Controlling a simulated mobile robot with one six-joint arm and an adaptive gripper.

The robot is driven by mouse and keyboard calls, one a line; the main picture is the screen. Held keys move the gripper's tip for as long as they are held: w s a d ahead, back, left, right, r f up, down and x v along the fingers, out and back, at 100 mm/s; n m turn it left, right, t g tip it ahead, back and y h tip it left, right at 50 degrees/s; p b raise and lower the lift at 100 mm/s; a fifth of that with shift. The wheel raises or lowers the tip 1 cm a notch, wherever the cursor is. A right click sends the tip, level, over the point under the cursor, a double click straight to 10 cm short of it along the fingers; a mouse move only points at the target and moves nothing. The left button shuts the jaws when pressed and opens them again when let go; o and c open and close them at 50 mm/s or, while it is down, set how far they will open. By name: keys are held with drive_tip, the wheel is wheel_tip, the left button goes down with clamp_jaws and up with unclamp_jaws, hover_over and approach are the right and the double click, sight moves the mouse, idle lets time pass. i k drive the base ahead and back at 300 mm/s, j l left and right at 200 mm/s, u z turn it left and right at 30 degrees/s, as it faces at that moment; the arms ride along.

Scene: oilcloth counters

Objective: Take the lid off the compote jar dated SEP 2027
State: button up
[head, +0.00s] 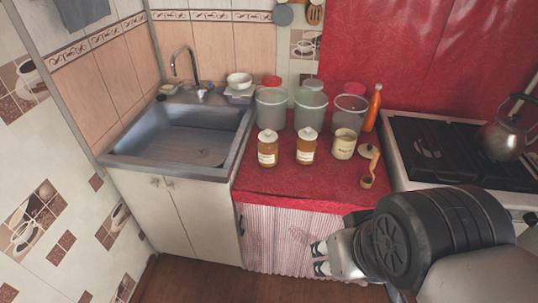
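Two amber jars with white lids and pale labels stand upright on the red oilcloth counter: a left jar (267,155) and a right jar (306,151). The lettering on their labels is too small to read, so I cannot tell which is dated SEP 2027. Both lids, the left lid (267,136) and the right lid (307,132), sit on their jars. My gripper (319,258) is in front of the counter, below its front edge and apart from both jars. Its two fingertips are apart with nothing visible between them.
Several translucent buckets (271,107) and an orange bottle (374,107) stand behind. The sink (180,140) is left, the stove (440,150) right.

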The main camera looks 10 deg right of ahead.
sight(308, 133)
drive_tip(key=j+z, duration=0.25)
drive_tip(key=j, duration=0.45)
drive_tip(key=k+j+z, duration=0.1)
drive_tip(key=j+z, duration=0.15)
drive_tip(key=j, duration=0.45)
